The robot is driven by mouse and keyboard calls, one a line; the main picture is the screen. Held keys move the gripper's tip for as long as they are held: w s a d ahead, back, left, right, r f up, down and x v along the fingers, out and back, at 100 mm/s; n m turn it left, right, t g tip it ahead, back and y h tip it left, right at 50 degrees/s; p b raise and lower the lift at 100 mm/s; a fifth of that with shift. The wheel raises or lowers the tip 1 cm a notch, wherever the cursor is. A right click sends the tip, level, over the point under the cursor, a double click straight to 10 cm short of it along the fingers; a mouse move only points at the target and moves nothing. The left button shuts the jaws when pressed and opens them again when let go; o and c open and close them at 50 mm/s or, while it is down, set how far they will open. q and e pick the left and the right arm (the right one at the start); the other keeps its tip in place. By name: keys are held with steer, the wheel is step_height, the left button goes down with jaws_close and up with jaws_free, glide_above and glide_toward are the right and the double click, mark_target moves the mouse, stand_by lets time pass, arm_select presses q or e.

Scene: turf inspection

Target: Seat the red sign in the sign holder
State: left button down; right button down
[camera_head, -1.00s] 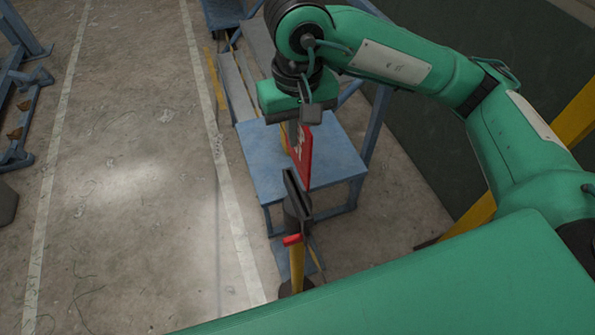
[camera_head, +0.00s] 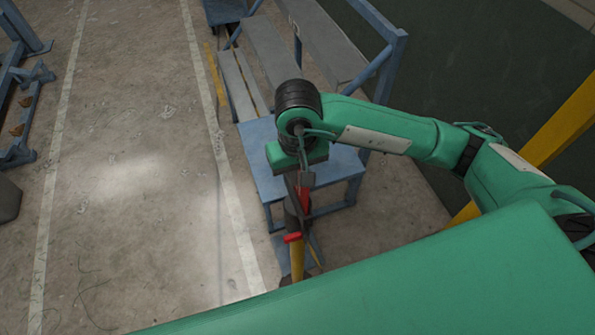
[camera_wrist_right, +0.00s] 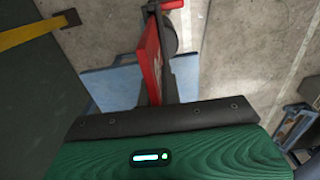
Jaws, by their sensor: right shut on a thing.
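The red sign (camera_head: 304,198) hangs below my right gripper (camera_head: 302,182), which is shut on it. It shows edge-on in the wrist view (camera_wrist_right: 150,62). The dark sign holder (camera_head: 291,214) tops a yellow post (camera_head: 297,262) and has a red handle (camera_head: 292,238). The sign's lower part overlaps the holder in the head view; in the wrist view it lies close beside the holder's dark plate (camera_wrist_right: 166,55). I cannot tell whether it is in the slot. My right fingertips are mostly hidden. My left gripper is out of view.
A blue metal platform (camera_head: 262,168) stands just behind the holder, with a grey bench (camera_head: 268,52) and blue rails (camera_head: 376,75) beyond. A yellow bar (camera_head: 560,125) is at the right. The concrete floor to the left is open.

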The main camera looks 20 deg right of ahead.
steer(key=shift+f, duration=0.35)
steer(key=shift+f+b, duration=0.2)
steer(key=shift+b, duration=0.1)
steer(key=c, duration=1.6)
jaws_free()
steer(key=shift+r, duration=0.1)
